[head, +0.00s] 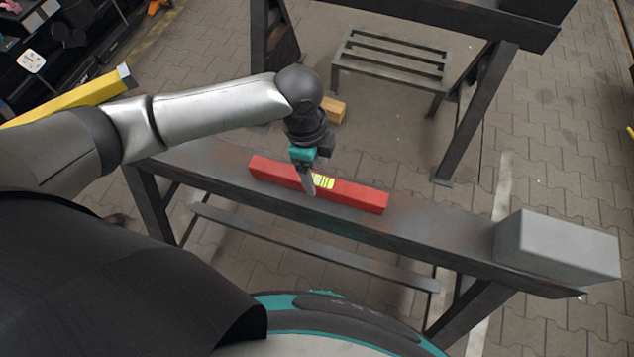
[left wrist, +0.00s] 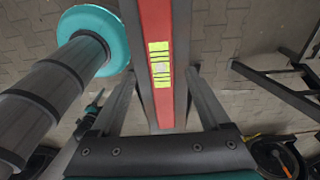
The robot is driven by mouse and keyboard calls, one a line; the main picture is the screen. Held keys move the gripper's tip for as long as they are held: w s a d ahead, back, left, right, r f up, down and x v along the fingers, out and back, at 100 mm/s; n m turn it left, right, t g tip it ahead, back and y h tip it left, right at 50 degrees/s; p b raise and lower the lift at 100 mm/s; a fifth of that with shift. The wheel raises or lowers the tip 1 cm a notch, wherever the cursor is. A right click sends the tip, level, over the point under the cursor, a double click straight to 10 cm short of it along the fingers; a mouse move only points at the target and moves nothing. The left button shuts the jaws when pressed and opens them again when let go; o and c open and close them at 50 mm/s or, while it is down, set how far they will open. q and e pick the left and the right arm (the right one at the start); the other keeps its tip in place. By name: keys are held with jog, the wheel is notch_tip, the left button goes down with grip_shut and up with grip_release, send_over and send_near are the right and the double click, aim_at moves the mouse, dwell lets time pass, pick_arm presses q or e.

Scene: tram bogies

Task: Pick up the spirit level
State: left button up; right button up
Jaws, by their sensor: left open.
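The spirit level (head: 350,191) is a long red bar with a yellow-green vial window near its middle. It lies flat along the dark metal beam of a trestle (head: 435,235). My left gripper (head: 309,189) points down at the middle of the level, near its vial. In the left wrist view the level (left wrist: 160,60) runs lengthwise between the two spread fingers of my left gripper (left wrist: 161,72), with visible gaps on both sides. Finger depth beside the level is hard to tell. My right gripper is not in view.
A grey box (head: 555,247) stands on the right end of the beam. A wooden block (head: 334,111) shows behind my left wrist. A slatted metal stand (head: 392,62) and another dark trestle (head: 475,110) stand beyond. The beam between level and grey box is clear.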

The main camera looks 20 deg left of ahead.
aim_at(317, 179)
pick_arm(q)
notch_tip(317, 179, down, 5)
jog(key=shift+r+b, duration=0.1)
jog(key=shift+b, duration=0.6)
grip_shut()
jog(key=shift+w, duration=0.1)
